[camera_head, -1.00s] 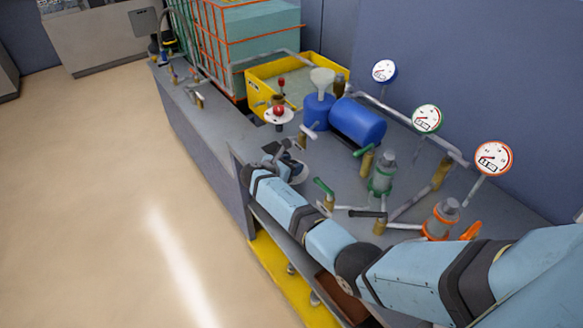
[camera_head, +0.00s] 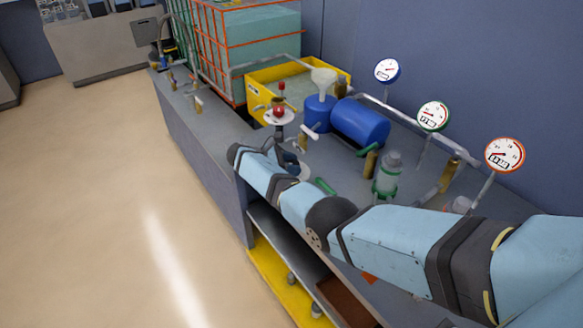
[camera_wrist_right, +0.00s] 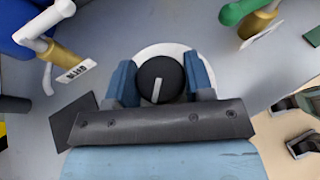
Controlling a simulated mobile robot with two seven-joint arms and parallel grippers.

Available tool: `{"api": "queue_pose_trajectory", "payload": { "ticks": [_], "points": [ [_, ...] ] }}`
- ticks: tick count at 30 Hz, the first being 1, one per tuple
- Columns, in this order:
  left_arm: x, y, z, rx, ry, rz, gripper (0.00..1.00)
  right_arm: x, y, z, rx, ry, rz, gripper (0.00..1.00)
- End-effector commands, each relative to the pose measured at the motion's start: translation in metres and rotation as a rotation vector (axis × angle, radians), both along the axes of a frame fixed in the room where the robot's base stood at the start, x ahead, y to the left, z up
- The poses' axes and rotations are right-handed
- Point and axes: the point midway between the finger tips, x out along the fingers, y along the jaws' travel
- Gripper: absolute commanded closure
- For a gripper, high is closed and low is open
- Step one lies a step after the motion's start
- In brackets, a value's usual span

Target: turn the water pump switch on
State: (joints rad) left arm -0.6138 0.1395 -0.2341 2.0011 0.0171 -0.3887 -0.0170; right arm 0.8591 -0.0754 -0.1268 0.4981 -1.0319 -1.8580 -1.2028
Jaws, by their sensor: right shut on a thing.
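The water pump switch is a round black knob (camera_wrist_right: 160,80) with a white pointer line, set on a white round plate (camera_wrist_right: 180,50) in the right wrist view. The pointer line runs nearly up and down in that view, tilted slightly. My right gripper (camera_wrist_right: 160,82) has its two blue fingers on either side of the knob and is shut on it. In the head view my right gripper (camera_head: 287,160) is at the bench top by the white plate (camera_head: 303,172); the arm hides the knob there. My left gripper does not show in the head view.
A red knob on a white disc (camera_head: 279,114) stands just behind the gripper. Blue tanks (camera_head: 360,122), a green-ringed fitting (camera_head: 386,176), brass valves and gauges (camera_head: 433,116) crowd the bench to the right. A yellow basin (camera_head: 262,92) is behind. The floor at left is clear.

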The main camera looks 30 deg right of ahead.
Motion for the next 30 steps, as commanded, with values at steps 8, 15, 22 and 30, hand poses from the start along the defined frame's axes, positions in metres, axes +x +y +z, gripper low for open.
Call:
{"api": "queue_pose_trajectory", "payload": {
  "ticks": [8,15,22,30],
  "points": [
    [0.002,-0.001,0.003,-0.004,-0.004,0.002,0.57,-0.001,0.000,-0.001,0.001,0.001,-0.009,0.76],
    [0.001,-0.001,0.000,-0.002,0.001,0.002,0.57,-0.001,0.000,-0.001,0.001,0.001,-0.008,0.31],
    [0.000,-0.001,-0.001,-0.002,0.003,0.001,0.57,0.000,0.000,-0.001,0.000,0.001,-0.007,0.26],
    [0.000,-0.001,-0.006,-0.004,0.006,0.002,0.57,0.006,0.018,0.007,0.002,-0.002,-0.005,0.26]
  ]
}}
